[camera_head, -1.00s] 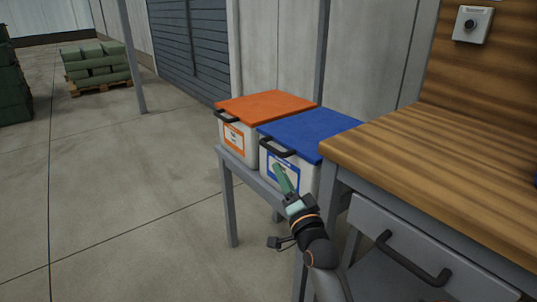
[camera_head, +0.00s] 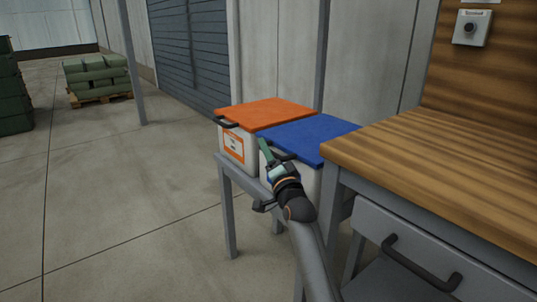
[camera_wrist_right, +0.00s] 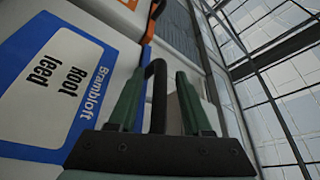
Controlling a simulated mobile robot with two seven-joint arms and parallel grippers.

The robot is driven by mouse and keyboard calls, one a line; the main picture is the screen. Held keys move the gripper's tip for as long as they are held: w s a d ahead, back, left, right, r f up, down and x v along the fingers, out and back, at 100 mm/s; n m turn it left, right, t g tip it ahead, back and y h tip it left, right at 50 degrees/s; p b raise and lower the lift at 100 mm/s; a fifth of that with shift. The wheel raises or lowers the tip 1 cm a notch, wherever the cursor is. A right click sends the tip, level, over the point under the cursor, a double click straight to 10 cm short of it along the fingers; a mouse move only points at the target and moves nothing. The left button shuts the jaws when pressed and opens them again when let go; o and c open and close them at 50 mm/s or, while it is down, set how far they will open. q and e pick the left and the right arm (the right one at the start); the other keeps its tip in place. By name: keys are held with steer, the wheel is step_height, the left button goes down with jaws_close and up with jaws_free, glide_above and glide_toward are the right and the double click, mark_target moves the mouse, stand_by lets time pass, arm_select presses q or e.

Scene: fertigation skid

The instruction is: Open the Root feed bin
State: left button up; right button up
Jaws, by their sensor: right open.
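The Root feed bin (camera_head: 309,180) is a white box with a blue lid (camera_head: 310,135), which lies flat and closed. Its blue-bordered label (camera_wrist_right: 50,90) reads "Brambloft Root feed" in the right wrist view. My right gripper (camera_head: 264,148) is at the bin's front, by the lid's black handle (camera_head: 287,157), which it partly hides in the head view. In the right wrist view the gripper's green fingers (camera_wrist_right: 160,85) are open, with the handle (camera_wrist_right: 157,95) between them. I see a gap on each side of it. My left gripper is not in view.
A bin with an orange lid (camera_head: 265,112) stands close on the left, on the same grey stand (camera_head: 228,205). A wooden workbench (camera_head: 440,160) with a drawer (camera_head: 415,250) is close on the right.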

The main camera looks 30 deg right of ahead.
jaws_close()
stand_by(0.3)
stand_by(1.1)
